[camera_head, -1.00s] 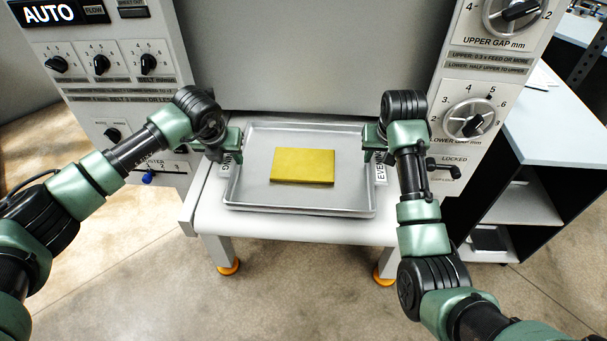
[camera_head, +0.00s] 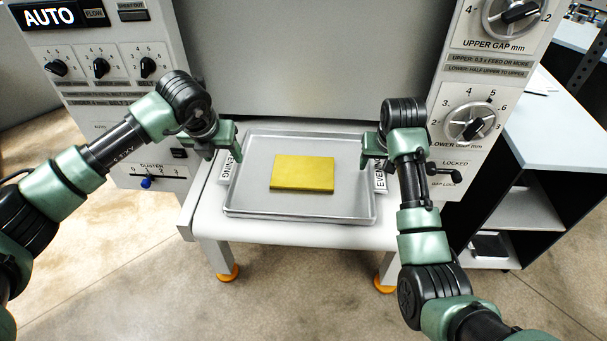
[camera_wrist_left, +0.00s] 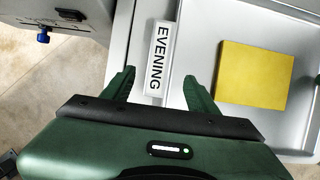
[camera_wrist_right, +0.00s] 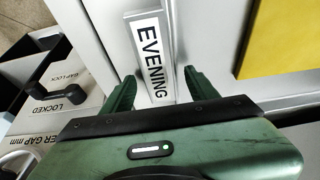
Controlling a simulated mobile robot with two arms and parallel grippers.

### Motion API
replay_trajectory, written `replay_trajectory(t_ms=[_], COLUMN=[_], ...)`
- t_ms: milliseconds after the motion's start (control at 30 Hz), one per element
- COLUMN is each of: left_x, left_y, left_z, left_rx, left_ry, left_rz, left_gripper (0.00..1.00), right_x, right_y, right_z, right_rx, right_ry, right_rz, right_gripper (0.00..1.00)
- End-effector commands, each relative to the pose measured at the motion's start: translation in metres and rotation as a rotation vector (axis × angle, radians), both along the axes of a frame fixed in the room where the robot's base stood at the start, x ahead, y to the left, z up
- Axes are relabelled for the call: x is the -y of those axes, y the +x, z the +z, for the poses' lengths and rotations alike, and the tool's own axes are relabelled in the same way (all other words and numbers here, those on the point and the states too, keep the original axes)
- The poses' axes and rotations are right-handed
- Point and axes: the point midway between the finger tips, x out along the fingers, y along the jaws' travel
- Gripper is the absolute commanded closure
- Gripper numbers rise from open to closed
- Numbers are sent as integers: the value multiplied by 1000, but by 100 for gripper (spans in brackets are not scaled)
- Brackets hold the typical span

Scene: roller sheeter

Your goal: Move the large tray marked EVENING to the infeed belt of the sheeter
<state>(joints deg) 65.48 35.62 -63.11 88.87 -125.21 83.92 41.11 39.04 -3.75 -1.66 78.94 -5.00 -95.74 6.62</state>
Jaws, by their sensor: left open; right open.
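The large grey metal tray (camera_head: 255,205) lies flat on the pale belt bed (camera_head: 212,218) at the front of the sheeter. A yellow slab (camera_head: 302,173) lies inside it. EVENING labels mark both short sides, one at the left (camera_wrist_left: 160,58) and one at the right (camera_wrist_right: 152,58). My left gripper (camera_head: 232,148) is open, with its fingers above and on either side of the left label, apart from it. My right gripper (camera_head: 375,160) is open at the right label, with a finger on each side of it. Whether the right fingers touch the tray is unclear.
The sheeter's panels with knobs and switches flank the belt, including a lower gap dial (camera_head: 470,122) and a gap lock lever (camera_head: 446,172) close to my right arm. A pale side table (camera_head: 555,130) stands at the right. Floor is open in front.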

Motion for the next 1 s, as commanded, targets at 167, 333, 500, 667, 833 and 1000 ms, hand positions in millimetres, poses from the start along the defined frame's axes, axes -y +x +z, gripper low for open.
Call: replay_trajectory(t_ms=[167,333,500,667,833,1000], left_x=[-1,-2,-2,-2,-2,-2], left_y=[-13,-20,-22,-22,-22,-22], left_z=[32,48,52,52,52,51], left_rx=[3,1,-1,-1,-1,-1], left_ry=[0,0,1,1,0,0], left_rz=[-1,1,1,1,1,0], left_gripper=[41,41,41,41,41,41], right_x=[0,0,-1,-2,-3,-7], right_y=[0,0,-3,-13,-29,-37], right_z=[0,0,10,38,76,100], right_rx=[0,0,3,7,6,14], right_ry=[0,0,1,0,0,8], right_rz=[0,0,0,0,0,3], right_gripper=[41,41,41,41,41,41])
